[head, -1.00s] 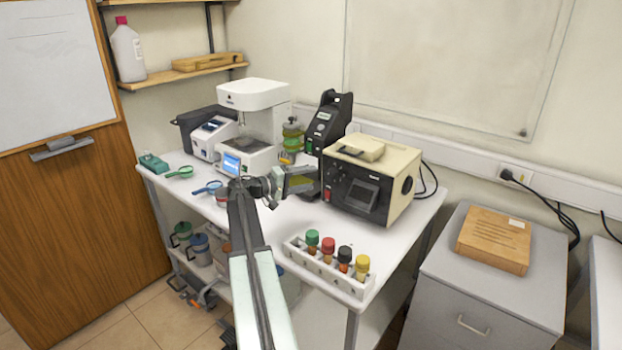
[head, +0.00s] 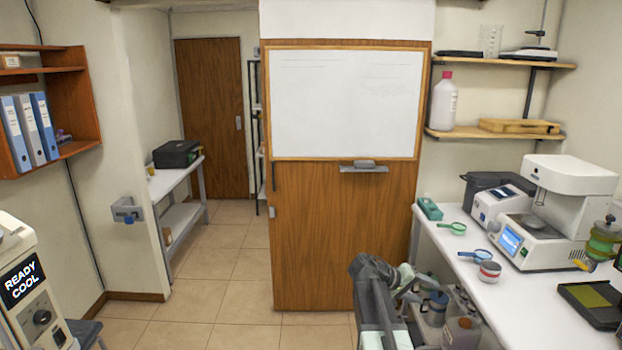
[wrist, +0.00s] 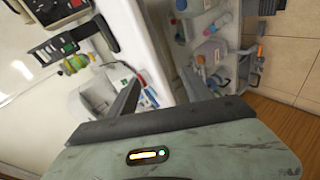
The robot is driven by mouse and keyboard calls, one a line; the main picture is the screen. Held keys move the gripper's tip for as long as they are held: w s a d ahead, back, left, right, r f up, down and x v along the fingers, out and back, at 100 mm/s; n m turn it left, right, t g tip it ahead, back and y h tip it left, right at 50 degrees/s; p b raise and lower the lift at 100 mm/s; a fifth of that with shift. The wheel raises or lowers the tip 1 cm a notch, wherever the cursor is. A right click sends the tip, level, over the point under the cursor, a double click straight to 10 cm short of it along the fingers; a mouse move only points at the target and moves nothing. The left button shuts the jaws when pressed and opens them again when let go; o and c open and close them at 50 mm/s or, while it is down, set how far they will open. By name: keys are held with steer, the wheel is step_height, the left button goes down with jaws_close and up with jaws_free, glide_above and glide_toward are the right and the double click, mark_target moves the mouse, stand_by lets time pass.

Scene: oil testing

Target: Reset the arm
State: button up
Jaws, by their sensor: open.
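My arm (head: 375,300) is low at the bottom centre of the head view, drawn in beside the left end of the white bench (head: 455,250). My gripper (wrist: 158,80) shows in the wrist view with its two dark fingers spread apart and nothing between them. The fingers point toward the bench edge and the lower shelf, which holds several jars and bottles. The gripper's jaws are hard to make out in the head view, being partly hidden by the arm.
Tiled floor (head: 225,280) is free at the left. A READY COOL machine (head: 30,285) stands far left.

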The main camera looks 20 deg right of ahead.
steer(key=s+a+f+n+y, duration=0.1)
steer(key=a+f+y, duration=0.3)
steer(key=a, duration=0.8)
steer(key=s+a+f+n+y, duration=0.1)
steer(key=s+a+f+y, duration=0.2)
steer(key=a, duration=1)
steer(key=s+a+f+n+y, duration=0.1)
steer(key=s+a+f+y, duration=0.3)
steer(key=a, duration=0.8)
steer(key=shift+s+a+f+t+y, duration=0.15)
steer(key=shift+f+t+y, duration=0.15)
steer(key=shift+y, duration=0.1)
